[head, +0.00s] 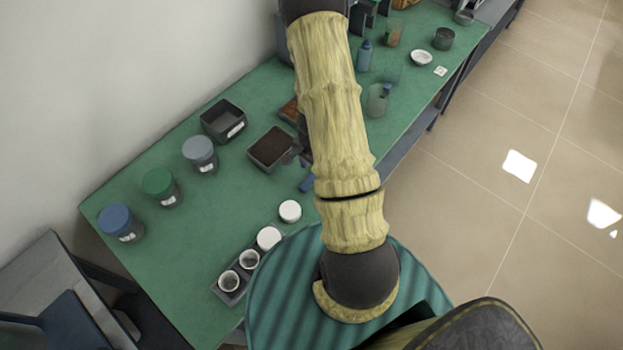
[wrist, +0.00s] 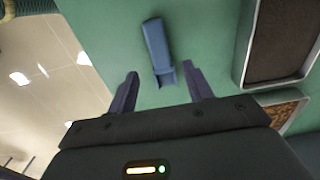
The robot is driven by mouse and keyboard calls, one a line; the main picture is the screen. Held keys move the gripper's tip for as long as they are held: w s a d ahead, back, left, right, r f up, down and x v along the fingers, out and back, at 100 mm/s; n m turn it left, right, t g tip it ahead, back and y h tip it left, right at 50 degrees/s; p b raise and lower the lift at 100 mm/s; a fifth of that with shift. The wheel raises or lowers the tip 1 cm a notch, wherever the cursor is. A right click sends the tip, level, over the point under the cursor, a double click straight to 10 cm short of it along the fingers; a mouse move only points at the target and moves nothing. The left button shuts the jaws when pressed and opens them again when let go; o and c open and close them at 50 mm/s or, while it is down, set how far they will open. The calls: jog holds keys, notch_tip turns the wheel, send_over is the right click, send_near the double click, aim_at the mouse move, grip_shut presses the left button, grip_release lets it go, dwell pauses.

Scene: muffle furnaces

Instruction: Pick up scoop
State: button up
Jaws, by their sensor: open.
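The scoop (wrist: 156,45) is a small blue tool lying on the green table. In the wrist view it lies just ahead of my gripper (wrist: 160,80), with its lower end near the space between the two fingertips. My gripper is open and empty, with one finger on each side of that space. In the head view a small part of the scoop (head: 307,184) shows beside my arm. My arm hides most of the gripper there.
A dark tray with brown contents (head: 270,148) lies close to the scoop; its rim also shows in the wrist view (wrist: 248,45). Bare green table surrounds the scoop.

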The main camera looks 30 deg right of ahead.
jog(key=shift+a+f, duration=0.15)
jog(key=shift+f, duration=2.1)
jog(key=c, duration=1.1)
jog(key=shift+r, duration=0.1)
notch_tip(320, 180, up, 10)
jog(key=shift+f+p, duration=0.1)
jog(key=shift+p, duration=0.4)
